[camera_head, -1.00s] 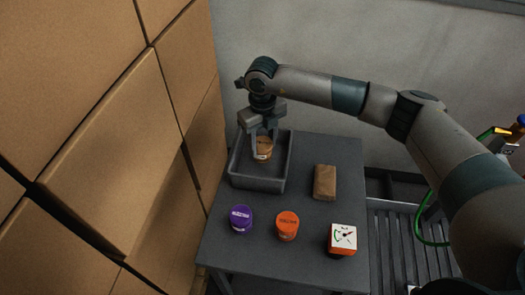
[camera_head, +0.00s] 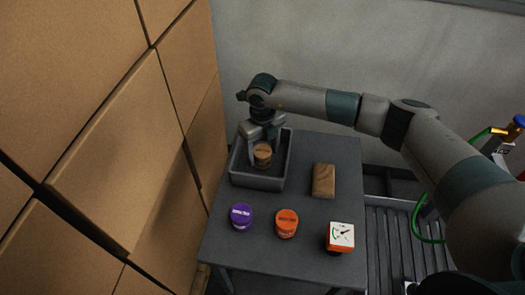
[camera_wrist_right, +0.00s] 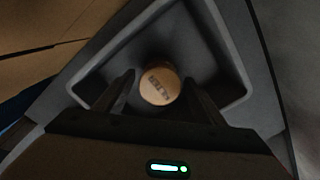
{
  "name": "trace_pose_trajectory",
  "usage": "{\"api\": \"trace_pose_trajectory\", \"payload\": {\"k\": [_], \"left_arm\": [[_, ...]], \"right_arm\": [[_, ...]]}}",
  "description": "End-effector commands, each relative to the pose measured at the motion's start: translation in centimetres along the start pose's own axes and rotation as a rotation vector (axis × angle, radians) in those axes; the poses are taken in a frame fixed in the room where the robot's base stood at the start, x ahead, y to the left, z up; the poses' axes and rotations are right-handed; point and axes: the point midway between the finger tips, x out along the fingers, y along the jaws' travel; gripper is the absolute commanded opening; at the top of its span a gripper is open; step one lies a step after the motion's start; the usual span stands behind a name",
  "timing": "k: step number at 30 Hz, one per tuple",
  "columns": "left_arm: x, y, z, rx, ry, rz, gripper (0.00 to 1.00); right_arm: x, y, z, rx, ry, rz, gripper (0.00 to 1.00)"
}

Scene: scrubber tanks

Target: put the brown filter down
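The brown filter (camera_head: 262,155) is a small tan-lidded round canister with dark lettering on its top. It stands upright inside the grey tray (camera_head: 258,183) at the back left of the table. In the right wrist view the filter (camera_wrist_right: 160,84) shows from above, with a gap to the finger on each side. My right gripper (camera_head: 264,145) reaches down into the tray from above, open around the filter. My left gripper is not in view.
On the dark table (camera_head: 258,250) stand a purple canister (camera_head: 241,216), an orange canister (camera_head: 286,223), a white-and-orange gauge box (camera_head: 340,236) and a brown block (camera_head: 323,181). Stacked cardboard boxes (camera_head: 100,130) rise close on the left. A slatted surface (camera_head: 391,240) is at right.

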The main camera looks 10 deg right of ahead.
Motion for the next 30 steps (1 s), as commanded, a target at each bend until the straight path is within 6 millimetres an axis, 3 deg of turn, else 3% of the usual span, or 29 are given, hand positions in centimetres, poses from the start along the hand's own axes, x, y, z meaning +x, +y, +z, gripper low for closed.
{"api": "trace_pose_trajectory", "payload": {"k": [10, 14, 30], "left_arm": [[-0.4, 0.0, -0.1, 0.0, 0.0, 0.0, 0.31], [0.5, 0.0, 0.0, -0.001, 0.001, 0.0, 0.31], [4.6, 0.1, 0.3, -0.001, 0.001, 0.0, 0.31]], "right_arm": [[-0.4, 0.0, 0.0, 0.0, 0.0, 0.0, 0.63], [-1.1, 0.0, 0.1, -0.002, -0.002, 0.0, 0.63], [-9.9, 0.0, 0.1, -0.001, -0.004, -0.001, 0.63]]}}
